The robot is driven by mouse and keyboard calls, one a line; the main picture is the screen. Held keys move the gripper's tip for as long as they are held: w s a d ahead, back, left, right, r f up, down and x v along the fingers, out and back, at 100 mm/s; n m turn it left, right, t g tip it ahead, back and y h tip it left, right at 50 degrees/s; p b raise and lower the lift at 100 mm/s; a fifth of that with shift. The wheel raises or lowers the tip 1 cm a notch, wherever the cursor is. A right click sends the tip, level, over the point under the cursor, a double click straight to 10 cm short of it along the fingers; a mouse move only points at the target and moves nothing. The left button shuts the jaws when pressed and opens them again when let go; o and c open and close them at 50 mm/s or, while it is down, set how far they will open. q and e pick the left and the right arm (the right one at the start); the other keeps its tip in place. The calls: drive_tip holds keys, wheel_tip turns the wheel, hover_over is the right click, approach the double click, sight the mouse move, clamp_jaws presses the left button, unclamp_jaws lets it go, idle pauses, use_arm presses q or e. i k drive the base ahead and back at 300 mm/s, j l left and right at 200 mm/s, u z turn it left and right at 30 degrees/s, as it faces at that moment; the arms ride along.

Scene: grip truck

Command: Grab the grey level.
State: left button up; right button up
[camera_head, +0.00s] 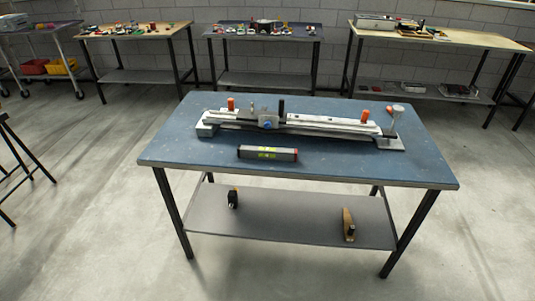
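The grey level (267,154) lies flat on the blue tabletop, near the front edge and a little left of its middle. It is a short dark grey bar with a yellow-green patch in the middle and a reddish right end. Nothing touches it from above, and its front side is clear. Neither of my grippers shows in the head view.
The blue table (400,168) stands ahead with open floor before it. A long metal rail device (310,122) with orange knobs lies behind the level. A lower shelf (285,220) holds two small tools. Other workbenches (265,38) line the back wall.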

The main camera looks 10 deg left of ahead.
sight(246, 152)
drive_tip(key=i+j+z, duration=0.1)
drive_tip(key=z, duration=0.3)
drive_tip(key=j+z, duration=0.2)
drive_tip(key=z, duration=0.2)
drive_tip(key=j+z, duration=0.15)
drive_tip(key=z, duration=0.25)
drive_tip(key=j+z, duration=0.4)
drive_tip(key=j, duration=0.65)
drive_tip(key=i+j, duration=0.05)
